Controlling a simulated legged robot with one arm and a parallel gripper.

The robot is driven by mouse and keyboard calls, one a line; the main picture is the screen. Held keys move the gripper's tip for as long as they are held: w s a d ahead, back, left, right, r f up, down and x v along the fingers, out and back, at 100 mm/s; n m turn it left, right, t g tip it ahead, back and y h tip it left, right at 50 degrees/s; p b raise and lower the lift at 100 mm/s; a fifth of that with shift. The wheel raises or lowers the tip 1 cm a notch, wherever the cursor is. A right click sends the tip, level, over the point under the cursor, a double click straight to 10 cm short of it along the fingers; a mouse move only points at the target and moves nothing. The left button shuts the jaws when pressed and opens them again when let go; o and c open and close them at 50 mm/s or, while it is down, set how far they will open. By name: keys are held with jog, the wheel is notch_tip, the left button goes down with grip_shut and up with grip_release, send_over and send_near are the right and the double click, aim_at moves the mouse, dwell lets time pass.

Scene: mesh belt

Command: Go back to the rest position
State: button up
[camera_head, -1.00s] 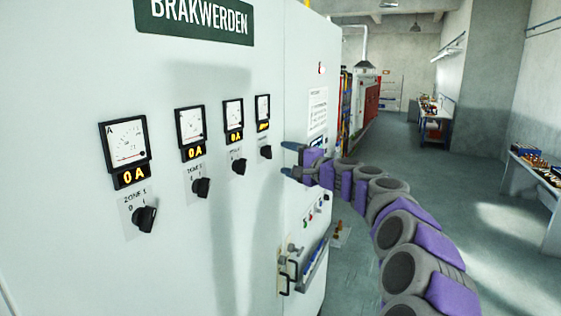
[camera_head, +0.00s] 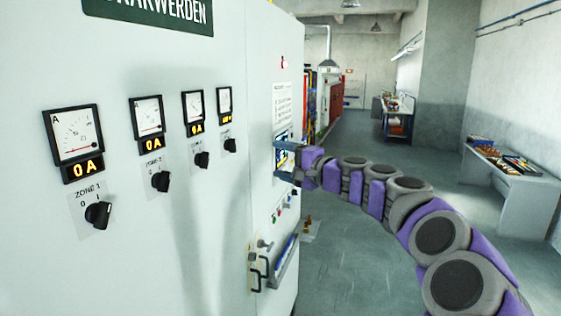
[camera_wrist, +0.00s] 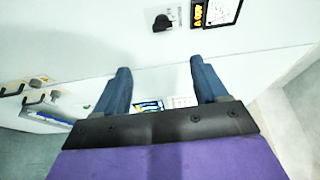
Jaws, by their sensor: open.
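My gripper (camera_head: 279,160) is at the end of my purple and grey arm, close to the right-hand part of the white cabinet (camera_head: 190,235). In the wrist view my gripper (camera_wrist: 160,78) shows two blue-grey fingers spread apart with nothing between them. Beyond the fingers is the white cabinet face, with a black knob (camera_wrist: 163,22) and part of a meter near the top. A small lit screen (camera_wrist: 148,106) shows between the fingers. I cannot tell whether the fingers touch the cabinet.
The cabinet carries a row of meters reading 0 A, such as the nearest meter (camera_head: 73,134), with black knobs below, such as the ZONE 1 knob (camera_head: 98,215). Black handles (camera_head: 259,277) stick out low down. A side table (camera_head: 510,180) stands right. The floor (camera_head: 350,260) between is open.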

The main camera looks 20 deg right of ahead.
jog(key=s+a+f+n+g+b, duration=0.9)
jog(key=s+a+f+g+b, duration=0.1)
jog(key=s+a+f, duration=1.15)
jog(key=s+d+f+n+g+h+b, duration=0.1)
jog(key=s+f+g+h+b, duration=0.15)
jog(key=s+f, duration=0.55)
jog(key=s+d+f+n+g+h+b, duration=0.15)
jog(key=s+f+b, duration=0.25)
jog(key=s+f, duration=0.5)
jog(key=s+d+f+g+h+b, duration=0.3)
jog(key=s+d+f+h+b, duration=0.1)
jog(key=s+d+f, duration=0.6)
notch_tip(320, 180, down, 4)
jog(key=shift+s+r+h+b, duration=0.1)
jog(key=shift+s+h+b, duration=0.25)
jog(key=shift+s+h, duration=0.6)
jog(key=shift+s, duration=0.1)
